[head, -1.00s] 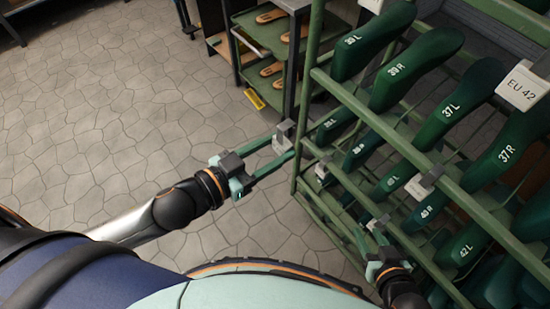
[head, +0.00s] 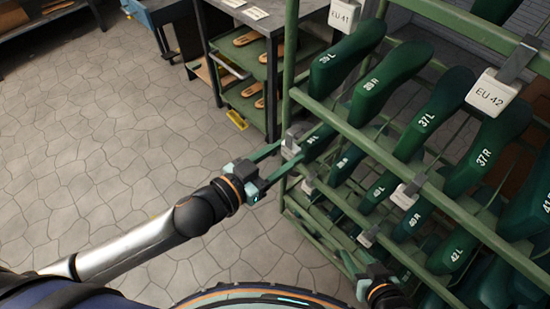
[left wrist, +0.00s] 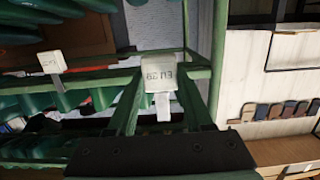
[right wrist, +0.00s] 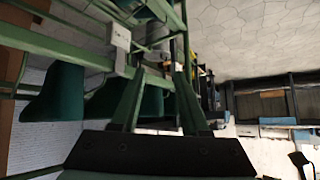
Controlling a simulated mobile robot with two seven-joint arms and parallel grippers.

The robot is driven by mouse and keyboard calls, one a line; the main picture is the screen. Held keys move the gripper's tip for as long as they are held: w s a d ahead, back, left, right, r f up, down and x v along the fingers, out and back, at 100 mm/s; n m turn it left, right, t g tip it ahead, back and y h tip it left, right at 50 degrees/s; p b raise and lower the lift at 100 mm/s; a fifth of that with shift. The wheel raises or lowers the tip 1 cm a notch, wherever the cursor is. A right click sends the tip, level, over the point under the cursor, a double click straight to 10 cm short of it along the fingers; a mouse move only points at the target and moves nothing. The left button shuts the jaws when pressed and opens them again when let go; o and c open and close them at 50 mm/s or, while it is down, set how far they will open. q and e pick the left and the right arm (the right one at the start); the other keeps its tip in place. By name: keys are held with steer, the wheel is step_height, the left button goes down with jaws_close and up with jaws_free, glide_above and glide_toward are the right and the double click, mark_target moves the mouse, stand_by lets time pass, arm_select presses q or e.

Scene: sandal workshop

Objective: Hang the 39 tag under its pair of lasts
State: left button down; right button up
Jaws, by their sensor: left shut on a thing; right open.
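My left gripper (head: 272,158) is shut on a white tag with a grey clip (head: 290,147). The tag reads EU 39 in the left wrist view (left wrist: 161,78). It is at the rack's left front post, in front of the lower rail; I cannot tell whether it touches. On the upper row hang green lasts, apparently the 39 L last (head: 343,58) and 39 R last (head: 391,80). My right gripper (head: 362,258) is open and low at the rack's front; its fingers also show in the right wrist view (right wrist: 157,85), with nothing seen between them.
The green rack (head: 400,143) holds more lasts. The EU 42 tag (head: 490,93) and EU 41 tag (head: 344,15) hang higher up. Other tags (head: 405,196) clip to lower rails. A trolley with soles (head: 250,62) stands behind the post. Floor at left is clear.

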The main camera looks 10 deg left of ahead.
mark_target(295, 146)
arm_select(q)
steer(key=shift+r+x, duration=0.15)
steer(key=shift+x, duration=0.9)
steer(key=shift+r+x, duration=0.15)
steer(key=shift+x, duration=0.95)
steer(key=shift+b+x, duration=0.95)
steer(key=shift+x, duration=1.75)
arm_select(e)
steer(key=w+r+n+t, duration=0.1)
steer(key=w+r+t, duration=0.3)
steer(key=w+r, duration=0.2)
steer(key=shift+w+d+r+y, duration=0.15)
steer(key=shift+d+r+y, duration=0.2)
steer(key=shift+r, duration=0.85)
arm_select(q)
steer(key=shift+c, duration=1.4)
jaws_free()
steer(key=shift+o, duration=0.3)
arm_select(e)
steer(key=shift+f, duration=0.25)
arm_select(q)
steer(key=shift+s, duration=0.1)
arm_select(e)
steer(key=shift+f, duration=0.1)
